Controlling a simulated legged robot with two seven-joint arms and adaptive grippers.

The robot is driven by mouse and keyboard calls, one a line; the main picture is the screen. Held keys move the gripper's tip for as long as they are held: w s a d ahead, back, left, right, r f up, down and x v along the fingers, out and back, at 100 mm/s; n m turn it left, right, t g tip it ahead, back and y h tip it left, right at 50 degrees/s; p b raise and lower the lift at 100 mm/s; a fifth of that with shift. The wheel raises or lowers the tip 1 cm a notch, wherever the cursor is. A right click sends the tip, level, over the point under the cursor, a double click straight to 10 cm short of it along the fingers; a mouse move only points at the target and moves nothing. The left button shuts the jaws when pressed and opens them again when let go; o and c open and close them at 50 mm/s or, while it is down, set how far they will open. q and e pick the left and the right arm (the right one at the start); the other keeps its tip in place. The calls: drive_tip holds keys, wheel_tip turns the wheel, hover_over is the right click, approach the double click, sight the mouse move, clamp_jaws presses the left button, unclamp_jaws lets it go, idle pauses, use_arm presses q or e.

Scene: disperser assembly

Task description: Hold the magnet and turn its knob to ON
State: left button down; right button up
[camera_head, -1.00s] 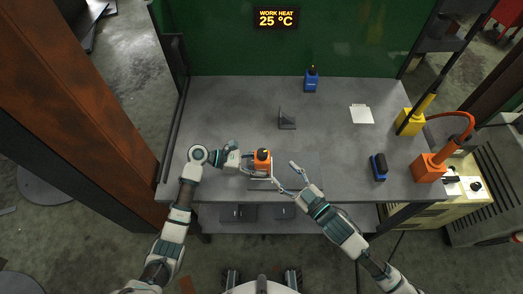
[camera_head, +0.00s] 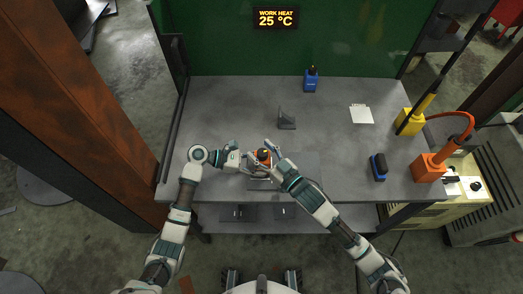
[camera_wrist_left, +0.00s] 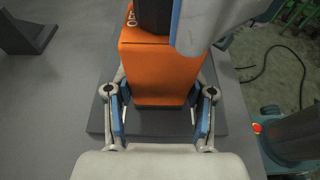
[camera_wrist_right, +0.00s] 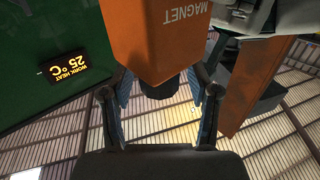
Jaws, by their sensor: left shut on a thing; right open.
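The orange magnet (camera_head: 262,162) stands upright over a dark plate (camera_head: 310,163) near the table's front. Its body (camera_wrist_left: 160,70) is between the fingers of my left gripper (camera_wrist_left: 160,115), which is shut on it. The black knob (camera_head: 264,152) tops the magnet. My right gripper (camera_head: 265,150) is at the magnet's top, its arm coming from the right. In the right wrist view the black knob (camera_wrist_right: 160,88) lies between the open fingers of the right gripper (camera_wrist_right: 160,100), and the body reads MAGNET upside down. The knob's ON marking cannot be read.
A dark angle bracket (camera_head: 287,120) stands behind the magnet. A blue device (camera_head: 311,83) is at the back, white paper (camera_head: 361,114) at back right. A blue and black block (camera_head: 379,167), a yellow tool (camera_head: 409,123) and an orange tool (camera_head: 430,168) sit right. The table's left side is clear.

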clamp_jaws()
drive_tip(key=shift+a+m+t+h, duration=0.15)
drive_tip(key=shift+m+t+h, duration=0.45)
drive_tip(key=shift+h, duration=0.1)
drive_tip(key=shift+m+t+h, duration=0.65)
drive_tip(key=shift+m+h, duration=0.25)
drive_tip(key=shift+h, duration=0.45)
drive_tip(key=shift+m+t+h, duration=0.65)
drive_tip(key=shift+m+h, duration=0.25)
drive_tip(key=shift+h, duration=0.45)
unclamp_jaws()
drive_tip(key=v, duration=1.1)
drive_tip(key=shift+s+d, duration=0.3)
drive_tip(key=shift+s, duration=0.05)
